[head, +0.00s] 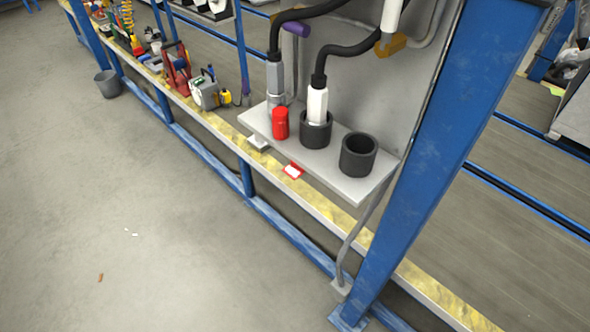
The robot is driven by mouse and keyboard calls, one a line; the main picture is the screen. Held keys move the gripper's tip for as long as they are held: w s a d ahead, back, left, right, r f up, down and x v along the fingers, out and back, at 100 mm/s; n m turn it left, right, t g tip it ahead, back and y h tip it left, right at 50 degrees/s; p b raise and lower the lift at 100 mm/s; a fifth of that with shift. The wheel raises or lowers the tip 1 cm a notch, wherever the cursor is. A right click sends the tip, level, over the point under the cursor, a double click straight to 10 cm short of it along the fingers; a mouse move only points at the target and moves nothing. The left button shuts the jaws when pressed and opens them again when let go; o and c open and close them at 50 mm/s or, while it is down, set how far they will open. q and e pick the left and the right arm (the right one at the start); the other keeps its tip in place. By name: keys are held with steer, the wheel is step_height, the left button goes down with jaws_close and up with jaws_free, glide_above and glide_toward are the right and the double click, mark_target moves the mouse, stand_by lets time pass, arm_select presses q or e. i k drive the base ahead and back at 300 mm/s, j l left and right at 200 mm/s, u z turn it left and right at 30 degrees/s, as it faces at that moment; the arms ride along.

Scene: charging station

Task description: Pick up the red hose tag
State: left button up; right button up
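A small flat red tag with a white centre (293,171) shows at the front edge of the grey shelf (338,178). I cannot tell whether it is fixed to the shelf edge or lies on the worn yellow beam (316,201) just below. A red cylinder (280,123) stands upright on the shelf, behind and left of the tag. Neither of my grippers is in the head view.
A white-ended hose (317,105) sits in a dark cup (316,133); an empty dark cup (357,155) stands to its right. A grey-ended hose (275,80) is behind the red cylinder. A blue post (440,150) rises at right. The floor (130,220) in front is mostly clear.

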mark_target(293, 171)
steer(key=z, duration=0.3)
steer(key=i+j+z, duration=0.15)
steer(key=j+z, duration=0.75)
steer(key=i+l, duration=0.05)
steer(key=l, duration=0.05)
